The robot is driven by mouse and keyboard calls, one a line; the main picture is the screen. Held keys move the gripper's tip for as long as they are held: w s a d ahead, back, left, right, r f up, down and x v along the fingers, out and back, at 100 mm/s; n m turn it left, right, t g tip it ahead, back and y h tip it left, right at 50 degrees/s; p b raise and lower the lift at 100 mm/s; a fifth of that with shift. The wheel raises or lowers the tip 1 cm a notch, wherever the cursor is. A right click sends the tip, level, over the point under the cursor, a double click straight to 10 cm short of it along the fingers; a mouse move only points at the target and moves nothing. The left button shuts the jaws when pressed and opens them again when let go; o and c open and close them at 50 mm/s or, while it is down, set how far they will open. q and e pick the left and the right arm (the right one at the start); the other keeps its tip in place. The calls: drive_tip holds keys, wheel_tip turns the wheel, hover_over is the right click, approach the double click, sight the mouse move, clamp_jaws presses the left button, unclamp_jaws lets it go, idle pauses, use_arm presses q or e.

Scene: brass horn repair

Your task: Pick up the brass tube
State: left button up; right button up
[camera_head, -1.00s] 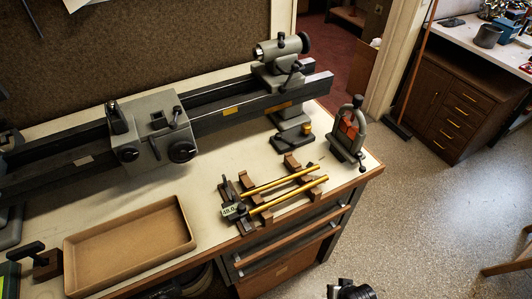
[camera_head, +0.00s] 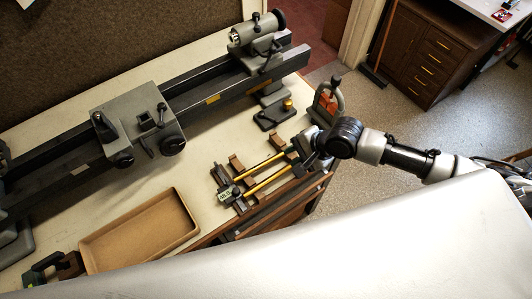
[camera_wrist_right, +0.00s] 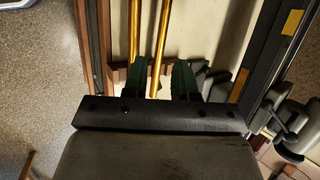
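Two brass tubes, the rear one (camera_head: 258,167) and the front one (camera_head: 266,184), lie side by side across brown wooden supports (camera_head: 237,163) on the bench. Both also show in the right wrist view, one on the left (camera_wrist_right: 134,30) and one in the middle (camera_wrist_right: 160,40). My right gripper (camera_head: 302,153) is at the right ends of the tubes. In the right wrist view its dark green fingers (camera_wrist_right: 159,80) are apart. The middle tube's end lies between them in the picture; the other tube runs down to the left finger. I cannot tell whether anything touches. My left gripper is not in view.
A caliper-like gauge with a display (camera_head: 226,194) sits at the tubes' left ends. A grey lathe (camera_head: 140,125) runs along the bench behind. An empty brown tray (camera_head: 185,213) lies to the left. A grey clamp-like stand (camera_head: 326,100) is at the bench's right corner.

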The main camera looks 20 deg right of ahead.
sight(270, 161)
drive_tip(key=shift+w+a+f+m, duration=0.1)
drive_tip(key=shift+w+m, duration=0.2)
drive_tip(key=shift+m, duration=0.1)
drive_tip(key=p+x, duration=0.1)
drive_tip(key=x, duration=0.4)
drive_tip(key=shift+w+a+f, duration=0.1)
drive_tip(key=shift+w+f, duration=0.05)
drive_tip(key=shift+f, duration=0.05)
drive_tip(key=p+x, duration=0.1)
drive_tip(key=x, duration=0.2)
drive_tip(key=shift+w+f, duration=0.1)
drive_tip(key=shift+f, duration=0.05)
drive_tip(key=shift+w+a+f, duration=0.15)
drive_tip(key=shift+w+f, duration=0.05)
drive_tip(key=shift+f, duration=0.2)
clamp_jaws()
